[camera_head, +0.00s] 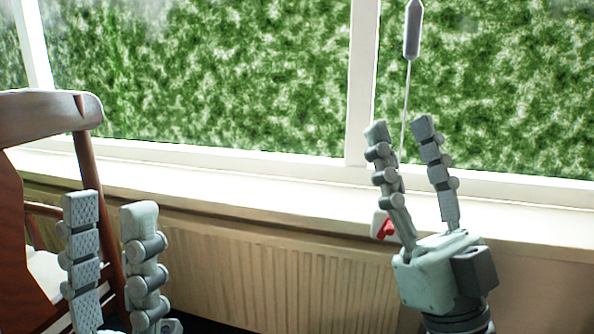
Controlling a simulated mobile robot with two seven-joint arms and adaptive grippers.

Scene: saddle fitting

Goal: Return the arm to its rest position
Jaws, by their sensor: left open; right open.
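My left gripper (110,210) is at the lower left of the head view, fingers pointing up. Its two fingers are apart with nothing between them, and its base is cut off by the bottom edge. My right gripper (400,128) is right of the middle, raised, with its fingers pointing up and spread apart. No object is held between them. A thin rod with a grey handle-like end (412,30) shows above and behind the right fingers; what it is attached to is unclear.
A brown wooden chair (50,120) stands at the left, close to my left gripper. A small red and white thing (385,229) is partly hidden behind my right gripper. A white radiator (270,270) sits below the window sill (250,196), with a large window behind.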

